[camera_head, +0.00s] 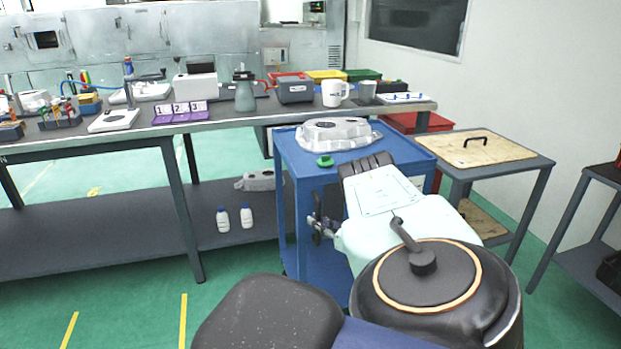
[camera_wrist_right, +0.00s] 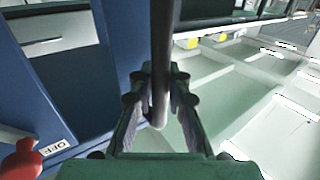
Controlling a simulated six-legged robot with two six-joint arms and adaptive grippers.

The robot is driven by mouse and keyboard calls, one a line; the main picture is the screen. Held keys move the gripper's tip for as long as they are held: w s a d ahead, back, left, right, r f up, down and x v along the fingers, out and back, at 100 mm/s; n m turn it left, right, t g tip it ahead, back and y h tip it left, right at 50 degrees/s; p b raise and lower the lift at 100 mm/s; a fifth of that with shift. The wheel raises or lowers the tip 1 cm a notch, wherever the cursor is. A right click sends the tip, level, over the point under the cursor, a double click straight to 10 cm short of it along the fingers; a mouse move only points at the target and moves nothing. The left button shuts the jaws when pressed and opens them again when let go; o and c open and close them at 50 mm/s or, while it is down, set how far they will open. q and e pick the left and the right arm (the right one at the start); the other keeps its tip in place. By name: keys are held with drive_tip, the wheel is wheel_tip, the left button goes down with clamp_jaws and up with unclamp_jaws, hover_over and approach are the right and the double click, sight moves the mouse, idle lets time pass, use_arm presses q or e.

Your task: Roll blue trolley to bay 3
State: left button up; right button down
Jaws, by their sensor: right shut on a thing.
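The blue trolley (camera_head: 309,185) stands at the middle right of the head view, in front of the bench's right end. A grey metal casting (camera_head: 335,132) and a small green knob-like thing (camera_head: 325,161) are on its top. My right gripper (camera_head: 322,225) is at the trolley's near left side, partly hidden by my arm. In the right wrist view my gripper (camera_wrist_right: 160,92) is shut around a dark upright handle bar (camera_wrist_right: 162,45). The trolley's blue side (camera_wrist_right: 120,45) is left of the bar. My left gripper is not in view.
The long grey bench (camera_head: 225,116) runs along the back left, with bottles on its lower shelf. A side table (camera_head: 510,155) with a wooden board stands right of the trolley. Green floor with yellow lines (camera_head: 183,320) is clear at the lower left. No bay sign is readable.

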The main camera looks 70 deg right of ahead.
drive_tip(key=shift+s+d, duration=0.1)
drive_tip(key=shift+s, duration=0.1)
drive_tip(key=c, duration=1.3)
unclamp_jaws()
drive_tip(key=shift+w, duration=0.1)
drive_tip(key=v, duration=1.2)
